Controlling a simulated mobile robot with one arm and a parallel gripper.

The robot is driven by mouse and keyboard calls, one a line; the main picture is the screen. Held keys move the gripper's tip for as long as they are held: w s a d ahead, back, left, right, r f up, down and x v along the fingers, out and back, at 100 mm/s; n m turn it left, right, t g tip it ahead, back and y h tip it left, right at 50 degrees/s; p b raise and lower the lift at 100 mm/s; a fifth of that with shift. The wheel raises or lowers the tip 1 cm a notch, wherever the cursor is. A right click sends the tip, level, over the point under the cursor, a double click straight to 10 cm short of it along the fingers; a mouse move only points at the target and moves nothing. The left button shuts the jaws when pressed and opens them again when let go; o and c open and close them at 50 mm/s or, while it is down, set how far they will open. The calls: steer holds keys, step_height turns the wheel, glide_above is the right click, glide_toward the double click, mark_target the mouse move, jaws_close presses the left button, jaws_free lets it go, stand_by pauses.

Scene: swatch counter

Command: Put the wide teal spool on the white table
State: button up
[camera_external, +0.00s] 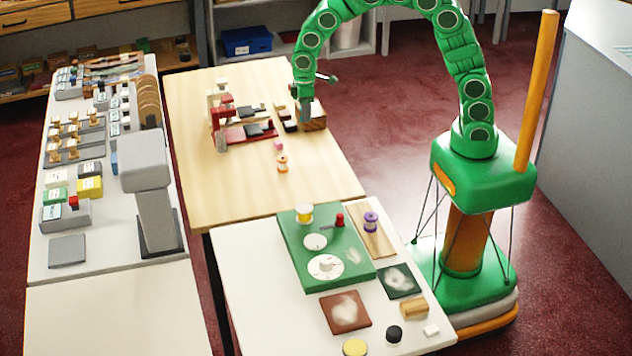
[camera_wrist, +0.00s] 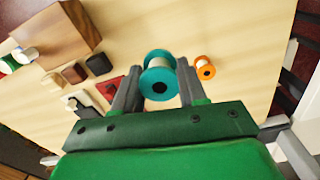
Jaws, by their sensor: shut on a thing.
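The wide teal spool (camera_wrist: 158,62) has teal rims and a pale wound middle. It sits between the two fingers of my gripper (camera_wrist: 159,84) in the wrist view, and the fingers are shut on it. In the external view my gripper (camera_external: 305,112) is over the far right part of the wooden table, beside a brown block, and I cannot make out the teal spool there. Whether it touches the tabletop is unclear. The white table (camera_external: 245,300) stands in front, with bare space on its left side.
The wooden table (camera_external: 225,185) holds a red-and-black device (camera_external: 245,133), a brown wooden block (camera_external: 316,120) and an orange spool (camera_external: 282,163). The white table bears a green board (camera_external: 300,255), a purple spool (camera_external: 371,222) and several small items. A grey post (camera_external: 150,190) stands at left.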

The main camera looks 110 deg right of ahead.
steer(key=w+d+f, duration=0.3)
steer(key=w+f, duration=0.1)
steer(key=w, duration=0.4)
glide_toward(265, 150)
steer(key=shift+s+a+f, duration=0.4)
steer(key=shift+s+f, duration=0.25)
steer(key=shift+s, duration=0.1)
steer(key=shift+w+d+f, duration=0.2)
steer(key=shift+w+f, duration=0.35)
steer(key=shift+f, duration=0.1)
steer(key=shift+w+d+f, duration=0.1)
steer(key=shift+w+f, duration=0.15)
steer(key=shift+f, duration=1.5)
steer(key=shift+f, duration=0.1)
steer(key=o, duration=1.1)
